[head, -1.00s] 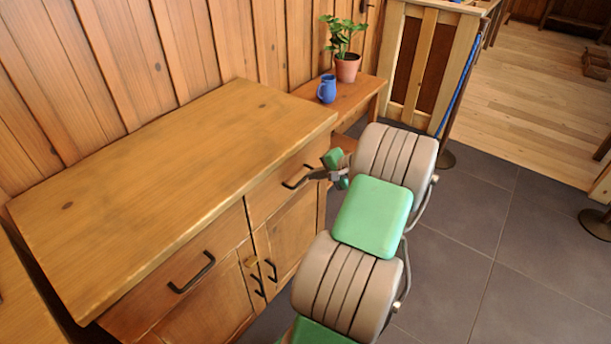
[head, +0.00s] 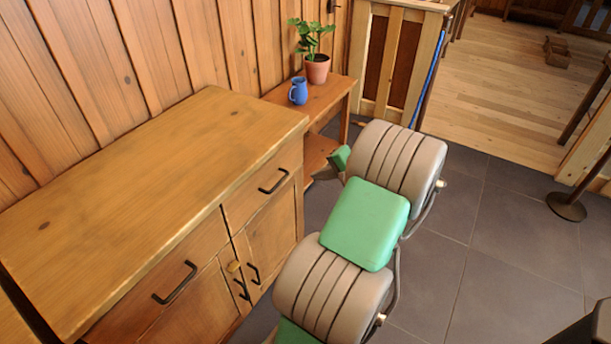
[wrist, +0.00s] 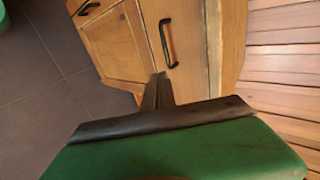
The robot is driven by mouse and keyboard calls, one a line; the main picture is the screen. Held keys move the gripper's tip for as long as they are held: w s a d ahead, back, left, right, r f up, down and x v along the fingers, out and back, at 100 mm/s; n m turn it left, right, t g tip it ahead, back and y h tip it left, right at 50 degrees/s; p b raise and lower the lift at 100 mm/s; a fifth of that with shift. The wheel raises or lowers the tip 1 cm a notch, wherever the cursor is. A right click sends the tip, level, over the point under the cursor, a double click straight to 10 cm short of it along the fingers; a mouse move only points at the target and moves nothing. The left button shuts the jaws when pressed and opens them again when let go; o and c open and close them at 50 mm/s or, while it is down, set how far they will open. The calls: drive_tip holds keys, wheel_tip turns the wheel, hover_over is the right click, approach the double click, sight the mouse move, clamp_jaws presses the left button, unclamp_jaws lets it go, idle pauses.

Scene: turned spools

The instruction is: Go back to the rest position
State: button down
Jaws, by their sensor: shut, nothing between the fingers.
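My gripper (wrist: 158,88) is shut and empty, its dark fingers together in the wrist view. In the head view, my gripper (head: 322,172) shows small and dark beside the cabinet's right end, partly hidden by my arm. It is apart from the right drawer's black handle (head: 272,181). My arm, with grey-brown ribbed joints and green covers, reaches up from the bottom of the head view.
The wooden cabinet (head: 150,180) has a bare top and closed drawers and doors. Behind it, a small side table (head: 335,88) holds a blue jug (head: 298,91) and a potted plant (head: 317,68). Tiled floor (head: 490,230) is open at right, with a post base (head: 566,207).

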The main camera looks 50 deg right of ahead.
drive_tip(key=w+a+r+n+g+p, duration=0.2)
drive_tip(key=w+a+r+n, duration=0.15)
drive_tip(key=a, duration=0.45)
drive_tip(key=w+a+r+n+g+y+p, duration=0.1)
drive_tip(key=w+a+r+n+p, duration=0.3)
drive_tip(key=a, duration=0.5)
drive_tip(key=w+a+r+n+g+p, duration=0.1)
drive_tip(key=w+a+r+n+g, duration=0.15)
drive_tip(key=a+r, duration=0.4)
drive_tip(key=s+a+r+n+p, duration=0.1)
drive_tip(key=s+a+n, duration=0.1)
drive_tip(key=a, duration=0.4)
drive_tip(key=s+a+r+n+g+h+p, duration=0.1)
drive_tip(key=s+a+r+n+p, duration=0.1)
drive_tip(key=s+a, duration=0.3)
drive_tip(key=s+a+r+n+h+p, duration=0.1)
drive_tip(key=s+a+n+p, duration=0.1)
drive_tip(key=a, duration=0.6)
drive_tip(key=shift+s+a+r+n, duration=0.2)
drive_tip(key=shift+s+n, duration=0.3)
drive_tip(key=shift+s, duration=0.35)
drive_tip(key=shift+g, duration=0.25)
